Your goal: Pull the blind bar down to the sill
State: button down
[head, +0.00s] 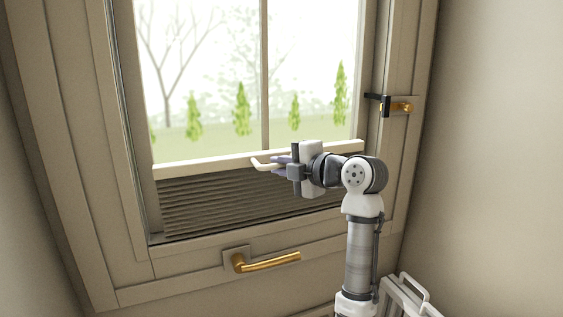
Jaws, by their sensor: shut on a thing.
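The blind bar (205,167) is a long pale rail lying across the lower part of the window, tilted slightly in the picture. A pale loop handle (259,165) sticks out from its middle. The dark pleated blind (220,200) fills the space below the bar, down to the sill (195,238) at the bottom of the window opening. The bar is clearly above the sill. My gripper (280,164) comes from the right and is shut on the loop handle. The fingers hide part of the handle, and my wrist hides part of the bar.
A brass lever handle (268,262) juts from the frame below the sill. A black and brass latch (392,105) is on the right side of the frame. A white railed object (408,296) stands at lower right. The glass above the bar is clear.

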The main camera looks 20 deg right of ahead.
notch_tip(320, 180, down, 11)
jog(key=b, duration=0.7)
jog(key=shift+r, duration=0.1)
jog(key=c, duration=1.5)
grip_release()
jog(key=shift+o, duration=0.2)
jog(key=b+v, duration=0.2)
jog(key=v, duration=1.2)
jog(key=shift+r, duration=0.15)
